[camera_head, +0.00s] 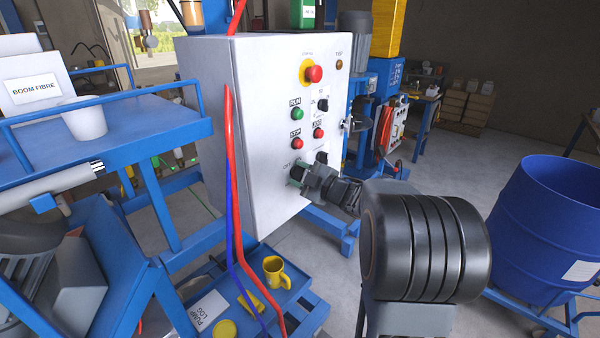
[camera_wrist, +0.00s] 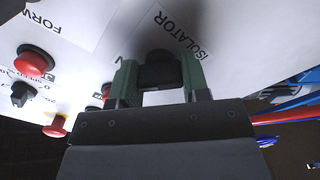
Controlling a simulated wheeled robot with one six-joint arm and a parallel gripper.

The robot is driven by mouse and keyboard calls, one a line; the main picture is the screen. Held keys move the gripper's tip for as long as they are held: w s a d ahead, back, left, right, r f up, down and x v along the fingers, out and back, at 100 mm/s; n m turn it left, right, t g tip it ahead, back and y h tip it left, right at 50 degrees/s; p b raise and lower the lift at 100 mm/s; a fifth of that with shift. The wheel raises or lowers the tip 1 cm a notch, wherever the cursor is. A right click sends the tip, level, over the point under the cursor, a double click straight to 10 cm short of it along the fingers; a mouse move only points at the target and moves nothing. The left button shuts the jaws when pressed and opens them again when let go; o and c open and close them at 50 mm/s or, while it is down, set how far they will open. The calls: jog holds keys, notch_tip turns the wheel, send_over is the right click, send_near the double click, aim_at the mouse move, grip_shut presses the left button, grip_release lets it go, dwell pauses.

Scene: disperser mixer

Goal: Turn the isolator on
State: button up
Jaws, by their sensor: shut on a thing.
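The isolator is a black rotary knob (camera_wrist: 160,70) on the white control cabinet (camera_head: 265,150), low on its front face. An "ISOLATOR" label (camera_wrist: 184,36) shows beside it in the wrist view. My gripper (camera_head: 302,174) is at the lower part of the panel, its green-padded fingers on both sides of the knob. In the wrist view the gripper (camera_wrist: 160,80) is shut on the knob. The fingers hide part of the knob, and its on or off position cannot be read.
Above are the green run button (camera_head: 297,114), red stop button (camera_head: 297,144), another red button (camera_head: 319,133), a black selector (camera_head: 322,105) and a red emergency stop (camera_head: 314,74). Red and blue hoses (camera_head: 232,180) hang at the cabinet's left. A blue drum (camera_head: 550,230) stands right.

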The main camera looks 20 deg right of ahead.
dwell(0.6)
jog(key=o, duration=0.9)
jog(key=b+v, duration=0.2)
jog(key=v, duration=1.2)
jog(key=shift+w, duration=0.1)
